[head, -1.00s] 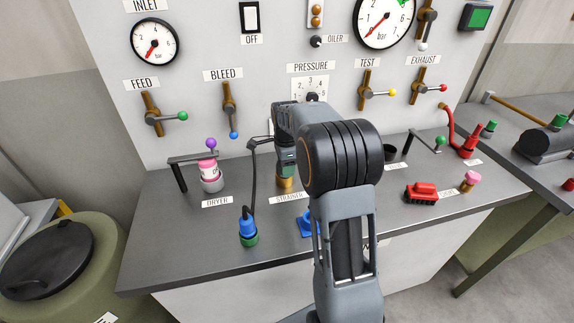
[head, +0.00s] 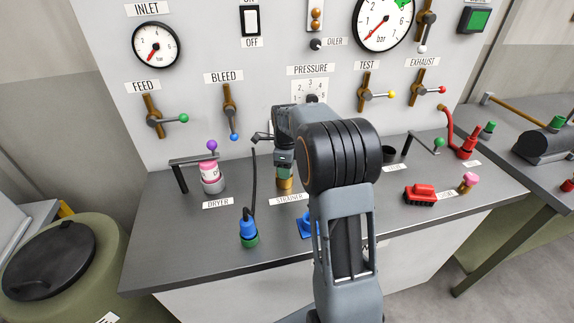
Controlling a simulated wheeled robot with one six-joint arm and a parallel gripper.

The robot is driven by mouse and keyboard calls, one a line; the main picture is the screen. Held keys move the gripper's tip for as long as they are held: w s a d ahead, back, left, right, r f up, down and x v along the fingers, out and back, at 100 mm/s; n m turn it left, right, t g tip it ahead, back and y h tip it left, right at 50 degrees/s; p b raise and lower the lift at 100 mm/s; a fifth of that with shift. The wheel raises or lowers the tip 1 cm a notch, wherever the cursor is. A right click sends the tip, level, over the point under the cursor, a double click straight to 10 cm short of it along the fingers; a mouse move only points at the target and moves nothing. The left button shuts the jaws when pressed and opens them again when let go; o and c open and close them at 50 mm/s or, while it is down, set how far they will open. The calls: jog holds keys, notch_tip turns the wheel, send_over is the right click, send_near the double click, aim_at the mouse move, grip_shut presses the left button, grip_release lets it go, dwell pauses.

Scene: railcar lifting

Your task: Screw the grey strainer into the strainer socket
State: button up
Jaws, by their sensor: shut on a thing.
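My gripper (head: 285,163) points down at the strainer place on the bench, behind the STRAINER label (head: 288,198). It is shut on the grey strainer (head: 285,172), of which only a small grey part shows. Directly below is the brass-coloured strainer socket (head: 285,184), upright on the bench. The strainer appears to be right over or in the socket mouth; how deep it sits and whether the thread has caught cannot be seen. My own wrist and forearm cover the area to the right.
Left of the gripper stand a blue plug (head: 248,228) with a black hose and a pink dryer cartridge (head: 209,173) under a clamp arm. A blue part (head: 305,225) is half hidden by my arm. A red part (head: 421,195) lies to the right.

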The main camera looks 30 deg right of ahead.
jog(key=m, duration=0.5)
jog(key=shift+r+p, duration=0.1)
jog(key=shift+p, duration=0.3)
jog(key=m, duration=0.4)
jog(key=shift+m, duration=0.4)
jog(key=o, duration=0.5)
jog(key=shift+d, duration=0.1)
jog(key=shift+o, duration=1.2)
jog(key=shift+w+d, duration=0.15)
jog(key=shift+a, duration=0.2)
